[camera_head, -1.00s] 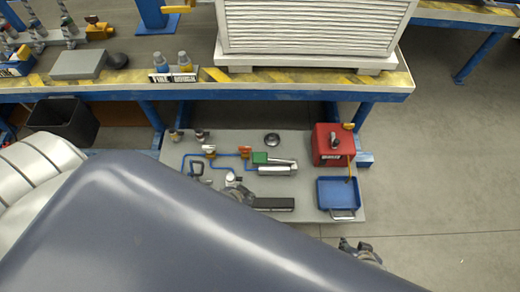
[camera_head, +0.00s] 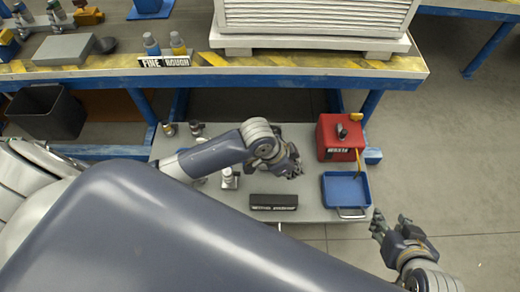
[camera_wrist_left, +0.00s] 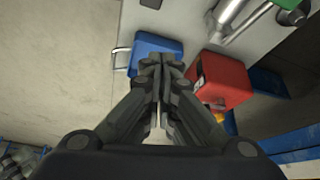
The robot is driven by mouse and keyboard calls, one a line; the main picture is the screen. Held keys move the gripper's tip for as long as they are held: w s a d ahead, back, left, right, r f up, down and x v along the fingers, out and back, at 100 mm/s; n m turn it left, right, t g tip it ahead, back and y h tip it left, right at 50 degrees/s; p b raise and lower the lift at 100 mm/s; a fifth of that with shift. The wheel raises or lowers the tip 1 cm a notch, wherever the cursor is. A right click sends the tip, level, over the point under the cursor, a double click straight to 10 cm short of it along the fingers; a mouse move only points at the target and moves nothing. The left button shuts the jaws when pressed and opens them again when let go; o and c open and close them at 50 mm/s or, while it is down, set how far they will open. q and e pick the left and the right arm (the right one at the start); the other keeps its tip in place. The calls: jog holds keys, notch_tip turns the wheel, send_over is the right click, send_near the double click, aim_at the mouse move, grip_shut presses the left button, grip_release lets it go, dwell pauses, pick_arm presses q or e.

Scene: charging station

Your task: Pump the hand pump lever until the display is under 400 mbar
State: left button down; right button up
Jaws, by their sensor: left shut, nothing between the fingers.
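The hand pump, a silver cylinder with a thin rod beside it and a green part, shows at the top of the left wrist view (camera_wrist_left: 240,15). In the head view my left arm hides it. My left gripper (camera_head: 296,168) is over the low grey bench, left of the red box. Its fingers are shut and empty in the left wrist view (camera_wrist_left: 158,88), apart from the pump in the picture. A black box with small unreadable lettering (camera_head: 274,202) lies at the bench's front; I cannot tell whether it is the display. My right gripper (camera_head: 390,228) looks open beyond the bench's front right corner.
The red box (camera_head: 336,152) with a knob and a blue tray (camera_head: 345,187) with a handle stand on the bench's right. The upper workbench (camera_head: 300,62) overhangs behind, carrying a white crate (camera_head: 315,15). A black bin (camera_head: 45,112) stands left. Floor at right is clear.

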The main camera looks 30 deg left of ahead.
pick_arm(q)
jog(key=w+a+g+y, duration=0.1)
jog(key=w+a, duration=0.2)
jog(key=a, duration=0.5)
jog(key=w+a+f+g+y, duration=0.1)
jog(key=w+a, duration=0.3)
jog(key=a, duration=0.4)
jog(key=shift+f+y, duration=0.25)
jog(key=shift+y, duration=0.45)
jog(key=shift+w+a, duration=0.1)
